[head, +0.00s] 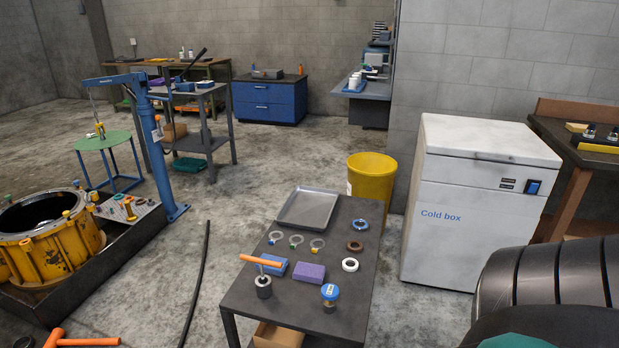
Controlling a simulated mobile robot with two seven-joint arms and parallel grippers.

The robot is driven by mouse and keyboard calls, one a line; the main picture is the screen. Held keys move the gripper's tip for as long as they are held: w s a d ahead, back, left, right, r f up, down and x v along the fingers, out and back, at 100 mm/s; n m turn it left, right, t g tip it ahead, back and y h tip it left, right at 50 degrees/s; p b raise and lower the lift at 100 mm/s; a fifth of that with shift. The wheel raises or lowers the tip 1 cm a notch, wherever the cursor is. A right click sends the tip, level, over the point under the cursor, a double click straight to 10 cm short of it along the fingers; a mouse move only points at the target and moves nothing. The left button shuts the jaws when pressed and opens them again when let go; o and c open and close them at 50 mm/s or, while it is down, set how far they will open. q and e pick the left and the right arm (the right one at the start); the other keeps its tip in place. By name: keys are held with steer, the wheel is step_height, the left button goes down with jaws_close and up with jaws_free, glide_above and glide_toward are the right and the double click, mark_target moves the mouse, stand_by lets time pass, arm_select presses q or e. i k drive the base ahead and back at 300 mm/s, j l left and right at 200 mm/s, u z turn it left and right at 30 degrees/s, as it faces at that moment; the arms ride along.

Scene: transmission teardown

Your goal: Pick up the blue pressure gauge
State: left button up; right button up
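The blue pressure gauge (329,292) stands near the front right of the dark table (246,295) in the head view. It has a round blue top with a pale face and a brass-coloured lower part. Nothing touches it. Neither of my grippers shows in this view.
A yellow bin (371,180) and the cold box (465,215) stand behind and to the right.

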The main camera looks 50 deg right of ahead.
mark_target(329, 292)
steer(key=l, duration=0.45)
steer(key=k+l+u, duration=0.1)
steer(key=l, duration=0.4)
steer(key=l+u, duration=0.1)
steer(key=l, duration=0.95)
